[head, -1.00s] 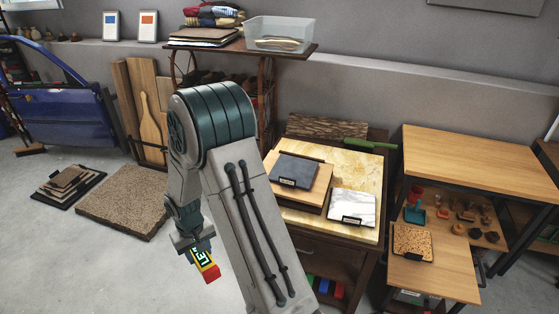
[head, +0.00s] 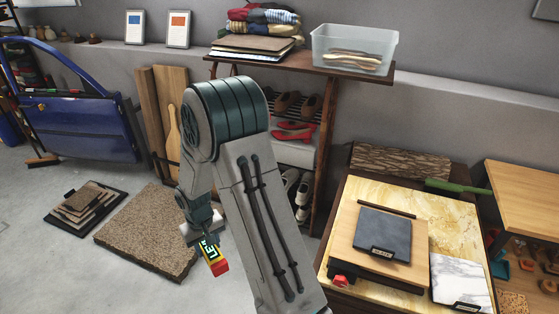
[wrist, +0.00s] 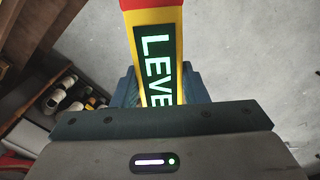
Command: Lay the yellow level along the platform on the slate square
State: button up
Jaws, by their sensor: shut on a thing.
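The yellow level (head: 213,257) has a red end and a dark green panel with white letters. It hangs tilted from my gripper (head: 200,234), to the left of the cabinet and above the floor in the head view. In the wrist view the level (wrist: 160,60) stands out between the jaws, and my gripper (wrist: 155,95) is shut on it. The slate square (head: 383,234) is dark grey with a small label at its front edge. It lies on a wooden platform (head: 352,222) on top of the cabinet, well right of my gripper. My arm hides part of the floor between them.
A white marble square (head: 460,280) lies right of the platform on the yellowish cabinet top (head: 340,203). A green-handled tool (head: 458,187) and a bark-like board (head: 402,161) lie behind. A shelf (head: 330,72) with a clear bin (head: 353,50) stands behind my arm.

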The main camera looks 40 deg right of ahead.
aim_at(385, 229)
jog(key=i, duration=2.3)
jog(key=z, duration=4.15)
jog(key=i, duration=0.5)
